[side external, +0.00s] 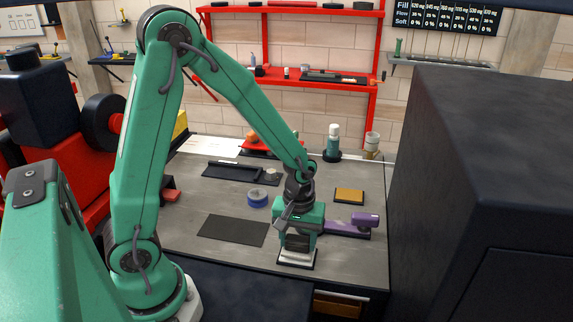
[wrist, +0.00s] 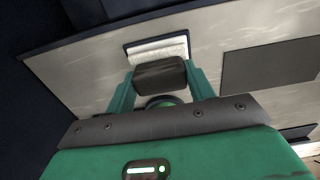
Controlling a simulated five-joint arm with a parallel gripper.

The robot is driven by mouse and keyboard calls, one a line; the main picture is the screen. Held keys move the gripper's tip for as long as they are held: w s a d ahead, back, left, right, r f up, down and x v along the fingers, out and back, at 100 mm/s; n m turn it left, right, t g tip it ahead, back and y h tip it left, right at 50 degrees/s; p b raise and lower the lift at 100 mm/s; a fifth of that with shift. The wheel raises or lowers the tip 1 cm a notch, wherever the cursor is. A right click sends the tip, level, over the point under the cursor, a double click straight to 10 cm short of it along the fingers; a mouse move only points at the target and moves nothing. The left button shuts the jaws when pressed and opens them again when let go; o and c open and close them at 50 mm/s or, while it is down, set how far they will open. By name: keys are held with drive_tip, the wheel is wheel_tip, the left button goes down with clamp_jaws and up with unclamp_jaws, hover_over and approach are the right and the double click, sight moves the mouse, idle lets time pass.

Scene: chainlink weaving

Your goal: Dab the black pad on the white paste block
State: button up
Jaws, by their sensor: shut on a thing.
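My gripper (side external: 298,240) is green and points down near the front right of the grey bench. It is shut on the black pad (wrist: 160,75), which sits between the two green fingers in the wrist view. The pad is dark in the side view (side external: 299,242) and partly covered by the gripper. The white paste block (side external: 297,257) lies right under the pad, in a dark-edged tray. In the wrist view the white paste block (wrist: 158,51) shows just beyond the pad. The pad looks very close to the block; I cannot tell whether they touch.
A purple tool (side external: 364,220) lies on a dark rest right of my gripper. A dark mat (side external: 232,230) lies to the left, with a blue roll (side external: 257,199) behind it. A yellow-brown sponge (side external: 349,195) is at the back right. A large dark cabinet (side external: 480,190) stands at the right.

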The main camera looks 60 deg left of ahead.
sight(298, 238)
drive_tip(key=shift+f, duration=0.45)
idle(1.5)
drive_tip(key=shift+r, duration=0.1)
drive_tip(key=shift+r, duration=3.5)
drive_tip(key=shift+w, duration=0.1)
drive_tip(key=shift+w+a+r+m, duration=0.1)
drive_tip(key=shift+w+r+m, duration=0.45)
drive_tip(key=shift+r+m, duration=0.1)
drive_tip(key=w+a+r+m, duration=0.1)
drive_tip(key=w+r+m, duration=0.5)
drive_tip(key=r+m, duration=0.1)
drive_tip(key=shift+r+m, duration=0.35)
drive_tip(key=shift+r, duration=0.3)
